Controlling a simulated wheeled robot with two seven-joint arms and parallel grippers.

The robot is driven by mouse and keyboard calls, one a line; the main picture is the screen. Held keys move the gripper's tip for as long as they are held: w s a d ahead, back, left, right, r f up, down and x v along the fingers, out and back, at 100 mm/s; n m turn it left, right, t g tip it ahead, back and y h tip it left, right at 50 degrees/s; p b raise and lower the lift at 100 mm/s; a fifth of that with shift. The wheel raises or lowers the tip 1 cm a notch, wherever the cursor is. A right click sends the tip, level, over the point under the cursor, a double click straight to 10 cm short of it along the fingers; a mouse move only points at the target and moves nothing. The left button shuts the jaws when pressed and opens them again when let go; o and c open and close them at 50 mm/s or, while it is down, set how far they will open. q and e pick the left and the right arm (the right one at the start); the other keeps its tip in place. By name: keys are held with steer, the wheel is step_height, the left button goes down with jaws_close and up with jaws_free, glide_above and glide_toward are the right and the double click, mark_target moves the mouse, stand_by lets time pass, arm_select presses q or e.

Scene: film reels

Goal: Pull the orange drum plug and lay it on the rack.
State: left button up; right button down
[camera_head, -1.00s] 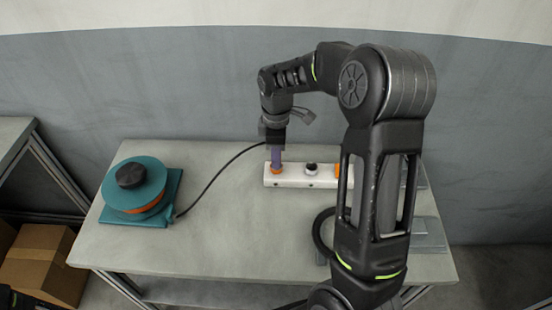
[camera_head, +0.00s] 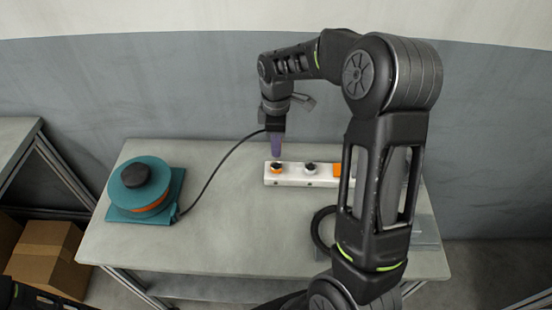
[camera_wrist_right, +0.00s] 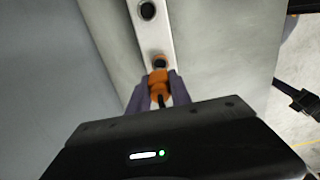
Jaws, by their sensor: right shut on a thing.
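My right gripper (camera_head: 276,152) points down with its purple fingers just above the left socket (camera_head: 277,168) of the white socket strip (camera_head: 292,181). In the right wrist view the gripper (camera_wrist_right: 158,92) is shut on the orange plug (camera_wrist_right: 158,82), with a finger on each side. The fingers hide the plug in the head view. A black cable (camera_head: 213,175) runs from the gripper to the teal drum (camera_head: 140,186) at the left of the table. The left socket has an orange rim and a dark opening. I cannot make out the rack for certain. My left gripper is not in view.
The strip's middle socket (camera_head: 310,168) has a pale rim, and an orange part (camera_head: 338,170) sits at its right. Grey flat pieces (camera_head: 426,232) lie at the table's right, partly behind my right arm. The table's middle front (camera_head: 230,240) is clear. Cardboard boxes (camera_head: 45,258) stand lower left.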

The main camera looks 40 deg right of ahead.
arm_select(q)
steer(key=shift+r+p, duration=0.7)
steer(key=shift+p, duration=0.05)
arm_select(e)
steer(key=shift+r, duration=0.95)
